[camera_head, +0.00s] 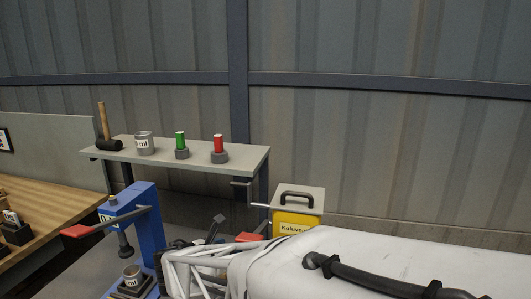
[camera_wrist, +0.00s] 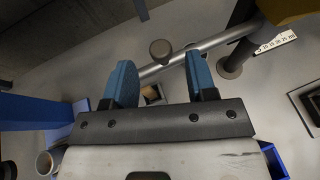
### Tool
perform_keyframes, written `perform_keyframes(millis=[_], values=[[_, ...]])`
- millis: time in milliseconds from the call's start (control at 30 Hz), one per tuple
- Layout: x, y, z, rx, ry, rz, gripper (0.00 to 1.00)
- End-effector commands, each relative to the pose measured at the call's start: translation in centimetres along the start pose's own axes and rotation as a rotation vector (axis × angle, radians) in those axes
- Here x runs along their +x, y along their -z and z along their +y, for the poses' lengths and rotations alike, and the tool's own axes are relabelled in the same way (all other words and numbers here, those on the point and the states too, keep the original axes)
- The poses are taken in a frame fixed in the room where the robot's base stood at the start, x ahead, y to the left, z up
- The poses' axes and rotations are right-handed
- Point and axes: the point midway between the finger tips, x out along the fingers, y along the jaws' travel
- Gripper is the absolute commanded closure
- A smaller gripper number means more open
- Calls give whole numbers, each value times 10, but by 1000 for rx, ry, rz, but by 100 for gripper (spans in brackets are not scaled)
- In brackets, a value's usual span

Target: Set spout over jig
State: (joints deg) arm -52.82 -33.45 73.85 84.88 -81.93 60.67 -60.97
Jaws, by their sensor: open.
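My gripper (camera_wrist: 160,72) shows in the wrist view with its two blue fingers wide apart and nothing held between them. Beyond the gap, lower down, is a small brown box-like thing (camera_wrist: 151,94). In the head view, a blue press (camera_head: 146,222) with a red-ended lever stands at the lower left. I cannot tell which thing is the spout or whether the dark base is the jig. My white arm hides part of the lower right.
A grey shelf (camera_head: 200,157) carries a mallet (camera_head: 106,138), a can (camera_head: 144,144), and green (camera_head: 181,146) and red (camera_head: 218,149) pieces. A wooden bench (camera_head: 45,210) is at left. The wrist view shows a ruler (camera_wrist: 276,43) and a blue bin (camera_wrist: 273,161).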

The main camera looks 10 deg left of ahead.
Motion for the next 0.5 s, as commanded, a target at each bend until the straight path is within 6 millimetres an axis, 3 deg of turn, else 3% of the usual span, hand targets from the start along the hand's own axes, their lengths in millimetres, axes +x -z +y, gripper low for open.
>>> perform_keyframes(millis=[100, 500], values=[[-15, -3, 1, 1, -5, -2, 48], [-27, -52, 24, 32, -114, -28, 48]])
